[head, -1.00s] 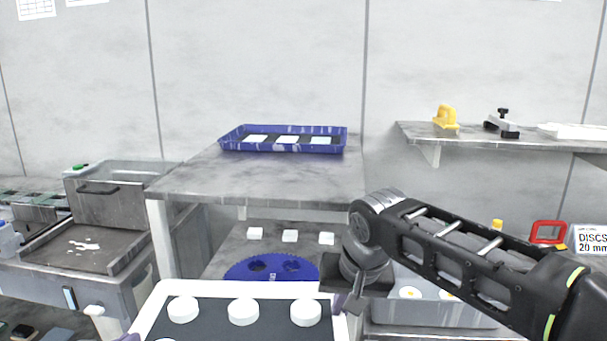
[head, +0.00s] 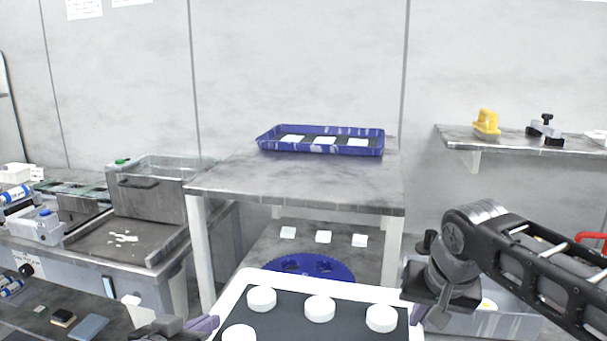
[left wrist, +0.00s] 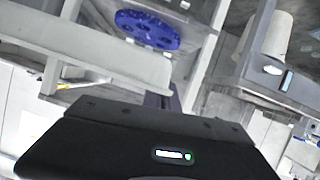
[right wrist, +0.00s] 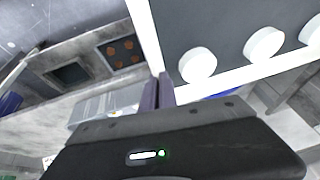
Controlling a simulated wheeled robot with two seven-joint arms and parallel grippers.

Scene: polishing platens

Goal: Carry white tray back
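The white tray (head: 257,283), with a dark liner and several white round discs on it, is at the bottom of the head view, its near part cut off. It looks about level. My left gripper (head: 208,324) is at its left rim and my right gripper (head: 418,313) at its right rim. In the right wrist view, the purple fingers (right wrist: 158,93) are closed at the white rim (right wrist: 147,35). In the left wrist view, the fingers (left wrist: 160,101) meet the end of the tray wall (left wrist: 95,45). Both grippers look shut on the tray.
A grey table (head: 300,185) stands ahead with a blue tray (head: 320,146) of white squares on top. Its lower shelf holds a blue perforated disc (head: 335,270) and 3 white blocks. A metal basin (head: 155,195) is at left, a wall shelf (head: 470,140) at right. The tabletop's front is bare.

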